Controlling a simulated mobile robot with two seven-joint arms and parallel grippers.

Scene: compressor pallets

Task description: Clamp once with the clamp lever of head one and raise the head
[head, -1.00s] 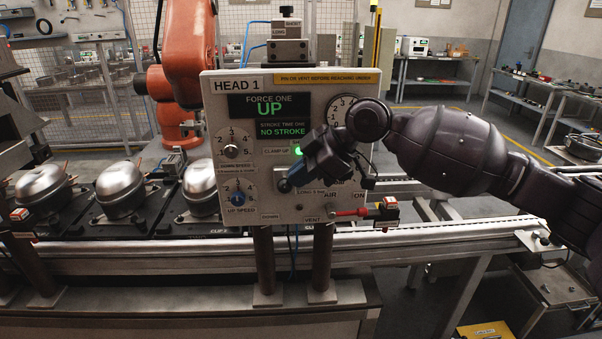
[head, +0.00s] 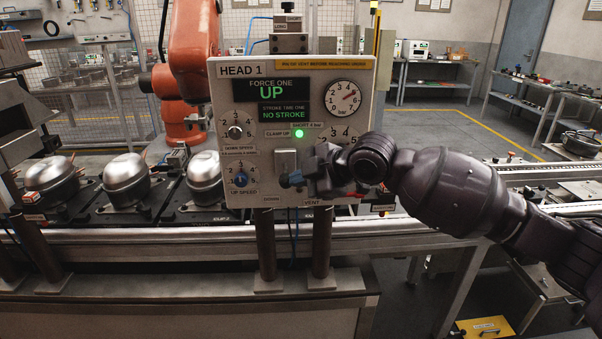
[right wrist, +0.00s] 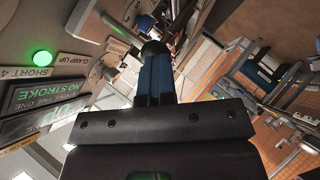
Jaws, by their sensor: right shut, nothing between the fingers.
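The head one panel (head: 240,72) stands in the middle of the head view. Its display (head: 272,92) reads FORCE ONE UP, with NO STROKE below. A green lamp (head: 299,133) is lit beside the CLAMP UP label. A pale lever plate (head: 285,160) shows below that label. My right gripper (head: 290,180) is shut and empty at the plate's lower end, its blue fingers together. The clamp lever's handle cannot be told apart from the gripper, and contact is unclear. My left gripper is not in view.
A red-needled gauge (head: 345,97) is at the panel's upper right. The red vent handle (head: 355,195) is partly hidden by my right gripper. Speed knobs (head: 235,132) are at the panel's left. Several compressors (head: 126,178) stand left of it, with an orange robot arm (head: 193,45) behind.

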